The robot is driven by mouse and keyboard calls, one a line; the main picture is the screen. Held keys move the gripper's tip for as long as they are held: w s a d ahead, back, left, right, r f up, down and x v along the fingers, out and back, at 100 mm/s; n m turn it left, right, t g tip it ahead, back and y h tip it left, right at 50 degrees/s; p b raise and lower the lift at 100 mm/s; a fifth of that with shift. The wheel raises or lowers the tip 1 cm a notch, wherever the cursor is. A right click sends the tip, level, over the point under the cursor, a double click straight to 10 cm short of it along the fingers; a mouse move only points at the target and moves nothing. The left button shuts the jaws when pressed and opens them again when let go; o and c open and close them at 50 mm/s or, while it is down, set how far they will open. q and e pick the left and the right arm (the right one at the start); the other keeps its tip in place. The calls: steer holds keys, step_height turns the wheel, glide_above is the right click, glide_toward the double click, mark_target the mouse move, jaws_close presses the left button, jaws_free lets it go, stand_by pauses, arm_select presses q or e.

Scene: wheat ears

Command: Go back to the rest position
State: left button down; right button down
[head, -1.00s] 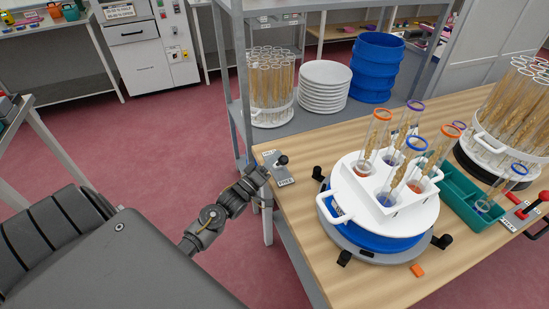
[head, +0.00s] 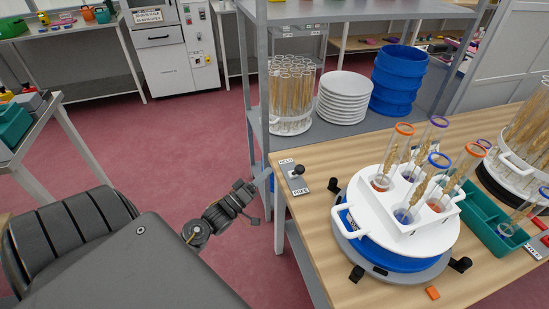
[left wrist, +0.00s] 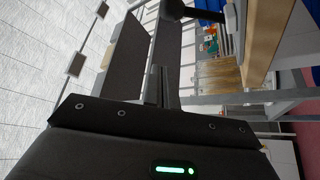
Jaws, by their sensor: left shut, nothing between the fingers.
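My left gripper (head: 262,182) is dark and shut, with nothing between its fingers. It hangs over the floor just left of the wooden table's (head: 330,262) left edge, beside the grey switch plate (head: 294,183) with a black-knobbed lever and "HELD" and "FREE" labels. The gripper and the lever are apart. In the left wrist view the dark gripper body (left wrist: 165,90) fills the lower part, with ceiling and shelving beyond. My right gripper is not in view.
On the table stands a round white rack (head: 352,216) with several tubes of wheat ears on a blue base, beside a green tray (head: 480,222). A shelf behind holds white plates (head: 343,98), blue tubs (head: 398,80) and a tube rack (head: 291,125). Red floor (head: 175,150) left of the table is clear.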

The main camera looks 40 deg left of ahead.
arm_select(q)
steer(key=shift+s+a+f, duration=0.1)
steer(key=shift+s+f, duration=0.05)
steer(key=shift+s, duration=0.3)
stand_by(0.4)
step_height(320, 180, down, 14)
steer(key=a+m+g+y, duration=0.3)
steer(key=g, duration=0.1)
steer(key=s+d+f+m+g+y, duration=0.1)
steer(key=s+f+m+g, duration=0.3)
steer(key=f, duration=0.6)
steer(key=s+d+f+g+y, duration=0.1)
steer(key=s+f+g, duration=0.2)
steer(key=s+f, duration=0.5)
steer(key=s+d+f+m+g, duration=0.1)
steer(key=s+d+f+g, duration=0.2)
steer(key=s+f, duration=0.4)
steer(key=s+d+f+m+g, duration=0.1)
steer(key=s+d+f+g, duration=0.2)
steer(key=s+d+f, duration=0.3)
steer(key=s+d+f+m+g+h, duration=0.1)
steer(key=s+f, duration=0.6)
steer(key=s, duration=0.8)
steer(key=d+m+g, duration=0.1)
steer(key=d+g, duration=0.1)
steer(key=d, duration=0.1)
steer(key=shift+d+f+g, duration=0.3)
steer(key=shift+f, duration=0.1)
